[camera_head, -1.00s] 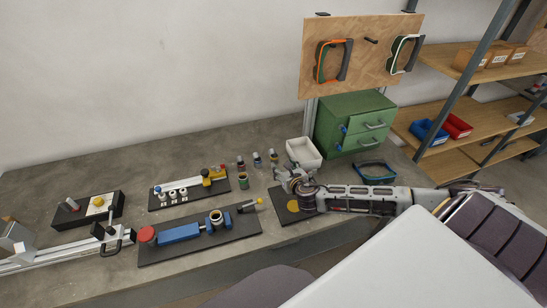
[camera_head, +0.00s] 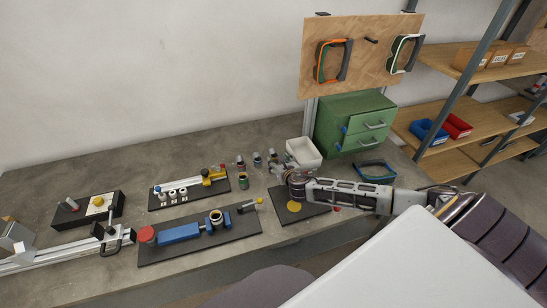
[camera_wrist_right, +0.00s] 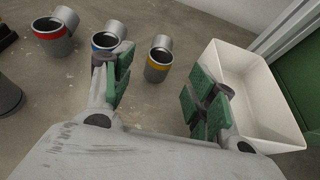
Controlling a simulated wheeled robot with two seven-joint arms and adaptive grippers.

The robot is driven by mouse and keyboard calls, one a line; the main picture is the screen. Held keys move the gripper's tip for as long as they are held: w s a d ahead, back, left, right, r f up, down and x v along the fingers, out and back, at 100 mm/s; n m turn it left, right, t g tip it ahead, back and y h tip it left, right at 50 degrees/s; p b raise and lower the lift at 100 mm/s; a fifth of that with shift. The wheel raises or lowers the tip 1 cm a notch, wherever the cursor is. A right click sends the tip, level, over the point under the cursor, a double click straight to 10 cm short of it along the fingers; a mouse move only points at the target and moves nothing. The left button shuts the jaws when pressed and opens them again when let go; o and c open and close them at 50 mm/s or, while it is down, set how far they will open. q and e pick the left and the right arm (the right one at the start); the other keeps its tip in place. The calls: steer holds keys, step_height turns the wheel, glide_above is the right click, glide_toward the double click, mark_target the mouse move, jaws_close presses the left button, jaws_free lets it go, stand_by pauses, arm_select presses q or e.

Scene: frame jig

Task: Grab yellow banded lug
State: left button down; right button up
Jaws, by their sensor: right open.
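The yellow banded lug (camera_wrist_right: 157,66) is a grey metal cylinder with a side stub and a yellow ring. It stands on the bench; in the head view it is the rightmost lug (camera_head: 272,155) of the row. My right gripper (camera_wrist_right: 160,88) is open and empty, its green-padded fingers to either side in the wrist view, with the lug ahead between them and apart from both. In the head view my right gripper (camera_head: 279,165) is just in front of this lug. A blue banded lug (camera_wrist_right: 108,36) and a red banded lug (camera_wrist_right: 50,35) stand to its left. My left gripper is not in view.
A white bin (camera_wrist_right: 262,95) stands close to the right finger. A green drawer cabinet (camera_head: 355,125) is behind it. A dark cylinder (camera_wrist_right: 9,97) is at the left of the wrist view. A dark mat with a yellow disc (camera_head: 293,206) lies below my right arm.

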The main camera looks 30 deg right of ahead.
mark_target(275, 157)
steer(key=shift+w, duration=0.1)
steer(key=shift+x, duration=2.55)
steer(key=c, duration=1.1)
steer(key=shift+r, duration=0.1)
steer(key=shift+r+p, duration=0.3)
steer(key=shift+r, duration=4.7)
